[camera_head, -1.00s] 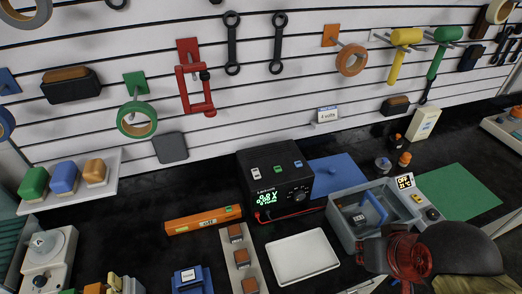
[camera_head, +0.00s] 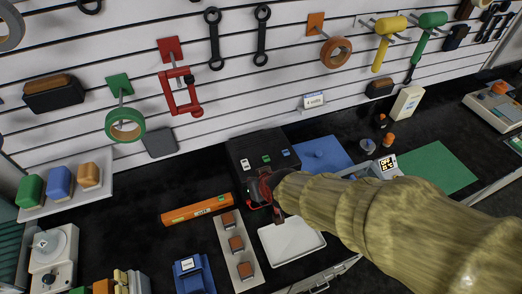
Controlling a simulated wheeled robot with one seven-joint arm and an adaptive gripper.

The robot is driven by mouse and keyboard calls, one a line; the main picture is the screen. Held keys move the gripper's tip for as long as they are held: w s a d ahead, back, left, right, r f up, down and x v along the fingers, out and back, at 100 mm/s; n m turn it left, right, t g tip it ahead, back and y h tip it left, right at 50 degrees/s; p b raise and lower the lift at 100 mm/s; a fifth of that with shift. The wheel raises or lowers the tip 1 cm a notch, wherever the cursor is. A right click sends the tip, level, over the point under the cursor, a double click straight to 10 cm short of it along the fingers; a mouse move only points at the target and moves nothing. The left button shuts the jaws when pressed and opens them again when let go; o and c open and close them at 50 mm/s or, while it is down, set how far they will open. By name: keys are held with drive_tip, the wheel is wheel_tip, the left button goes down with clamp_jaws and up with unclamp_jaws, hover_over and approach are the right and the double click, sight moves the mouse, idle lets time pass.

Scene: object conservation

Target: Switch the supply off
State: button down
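The supply is a black box (camera_head: 250,145) on the dark bench, below the slatted wall. Its top carries white, green and blue pieces. My gripper (camera_head: 264,190) is at the supply's front face, with my sleeved arm reaching in from the right. The gripper and arm hide the lit display and the knob on that face. I cannot tell whether the gripper touches the supply, or whether its fingers are open or shut.
A white tray (camera_head: 273,248) lies just in front, partly under my arm. An orange level (camera_head: 197,209) and a strip with brown blocks (camera_head: 223,238) lie to the left. A blue mat (camera_head: 318,152) lies to the right. My arm mostly hides the grey bin.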

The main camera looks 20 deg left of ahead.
drive_tip(key=w+a+r+t+y, duration=0.1)
drive_tip(key=w+a+r+t, duration=0.1)
drive_tip(key=w+r, duration=0.3)
drive_tip(key=shift+w+t+y, duration=0.3)
hover_over(247, 164)
drive_tip(key=f, duration=0.6)
drive_tip(key=shift+s+d, duration=0.25)
drive_tip(key=shift+s, duration=0.05)
drive_tip(key=shift+w+a+f+b, duration=0.1)
drive_tip(key=shift+w+f+b, duration=0.05)
drive_tip(key=shift+f, duration=0.45)
drive_tip(key=shift+w+a+f+b, duration=0.1)
drive_tip(key=shift+f+b, duration=0.05)
drive_tip(key=shift+f, duration=1.25)
drive_tip(key=shift+w+a+f, duration=0.1)
